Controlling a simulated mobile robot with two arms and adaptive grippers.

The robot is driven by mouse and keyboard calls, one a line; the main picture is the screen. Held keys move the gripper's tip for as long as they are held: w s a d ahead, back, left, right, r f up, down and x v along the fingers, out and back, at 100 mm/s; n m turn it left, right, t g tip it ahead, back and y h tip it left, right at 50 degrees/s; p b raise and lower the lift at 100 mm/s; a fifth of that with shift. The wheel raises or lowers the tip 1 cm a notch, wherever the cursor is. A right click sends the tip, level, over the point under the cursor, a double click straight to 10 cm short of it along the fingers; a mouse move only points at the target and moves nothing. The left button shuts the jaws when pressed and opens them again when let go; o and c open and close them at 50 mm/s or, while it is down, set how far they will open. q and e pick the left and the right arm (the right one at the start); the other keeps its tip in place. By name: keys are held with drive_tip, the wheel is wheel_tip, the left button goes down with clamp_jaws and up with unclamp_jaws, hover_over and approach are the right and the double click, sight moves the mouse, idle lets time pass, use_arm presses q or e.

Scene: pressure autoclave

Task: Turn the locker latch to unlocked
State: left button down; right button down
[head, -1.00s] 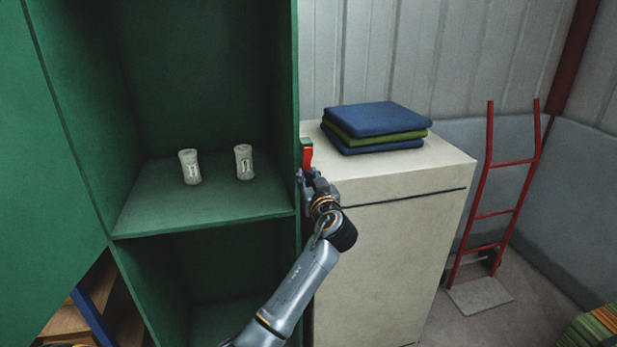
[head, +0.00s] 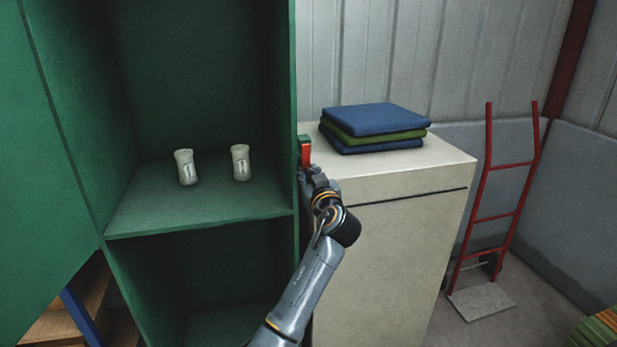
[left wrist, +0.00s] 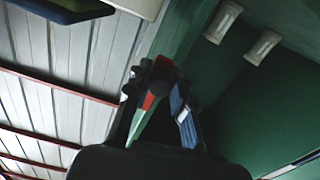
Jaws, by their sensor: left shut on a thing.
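The green locker (head: 295,75) stands open at the left of the head view. Its red latch (head: 305,151) is on the right side edge of the locker and points roughly upright. My left gripper (head: 305,168) is at the latch, shut on it. In the left wrist view, the red latch (left wrist: 149,101) shows between the fingers of my left gripper (left wrist: 164,92). The fingers hide part of the latch. My right gripper is not in view.
Two pale canisters (head: 187,167) (head: 241,162) stand on the locker shelf. A cream cabinet (head: 395,230) with folded blue and green cloths (head: 376,127) stands right of the locker. A red hand truck (head: 493,215) leans at the far right wall.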

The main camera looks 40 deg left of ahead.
use_arm(q)
drive_tip(key=c, duration=1.1)
unclamp_jaws()
drive_tip(key=shift+c, duration=0.2)
drive_tip(key=v, duration=1.2)
